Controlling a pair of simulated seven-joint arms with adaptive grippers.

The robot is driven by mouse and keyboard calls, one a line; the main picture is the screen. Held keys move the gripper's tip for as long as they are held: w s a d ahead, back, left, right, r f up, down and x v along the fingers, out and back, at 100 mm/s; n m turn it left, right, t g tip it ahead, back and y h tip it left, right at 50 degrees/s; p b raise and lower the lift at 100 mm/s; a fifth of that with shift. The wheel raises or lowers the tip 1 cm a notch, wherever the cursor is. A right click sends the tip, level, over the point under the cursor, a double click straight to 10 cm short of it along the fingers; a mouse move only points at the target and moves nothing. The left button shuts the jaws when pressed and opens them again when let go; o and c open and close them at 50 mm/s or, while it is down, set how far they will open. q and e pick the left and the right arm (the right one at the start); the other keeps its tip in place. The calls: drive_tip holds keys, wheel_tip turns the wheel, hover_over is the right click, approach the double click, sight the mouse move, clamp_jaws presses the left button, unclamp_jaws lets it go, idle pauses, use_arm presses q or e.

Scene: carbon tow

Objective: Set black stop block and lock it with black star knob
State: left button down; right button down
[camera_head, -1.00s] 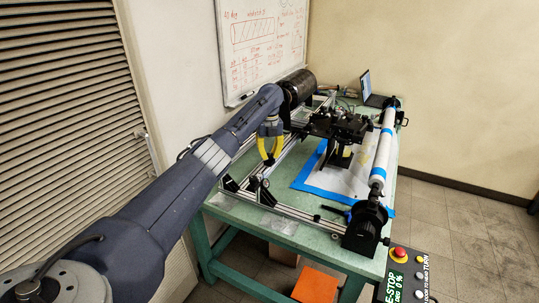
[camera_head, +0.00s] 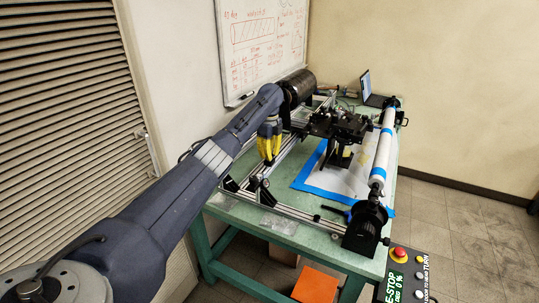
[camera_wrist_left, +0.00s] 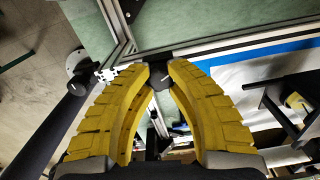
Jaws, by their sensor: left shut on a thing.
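My left gripper (camera_head: 269,161) points down over the near left rail of the bench frame. In the left wrist view, its two yellow ribbed fingers (camera_wrist_left: 160,70) close at their tips on a small dark piece with a pale line, which looks like the black star knob (camera_wrist_left: 160,78). Its lobes are mostly hidden by the fingertips. I cannot make out the stop block for certain; the fingers cover the spot around the knob. My right gripper is not in view.
Black brackets (camera_head: 228,183) stand by the near rail end. A black carriage (camera_head: 338,125) sits across the rails to the right. A white roller (camera_head: 384,150) with blue bands runs along the table's right side. A control box (camera_head: 408,275) with a red stop button is in front.

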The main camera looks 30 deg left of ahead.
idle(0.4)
use_arm(q)
drive_tip(key=c, duration=1.1)
unclamp_jaws()
wheel_tip(320, 180, up, 12)
drive_tip(key=shift+r, duration=0.1)
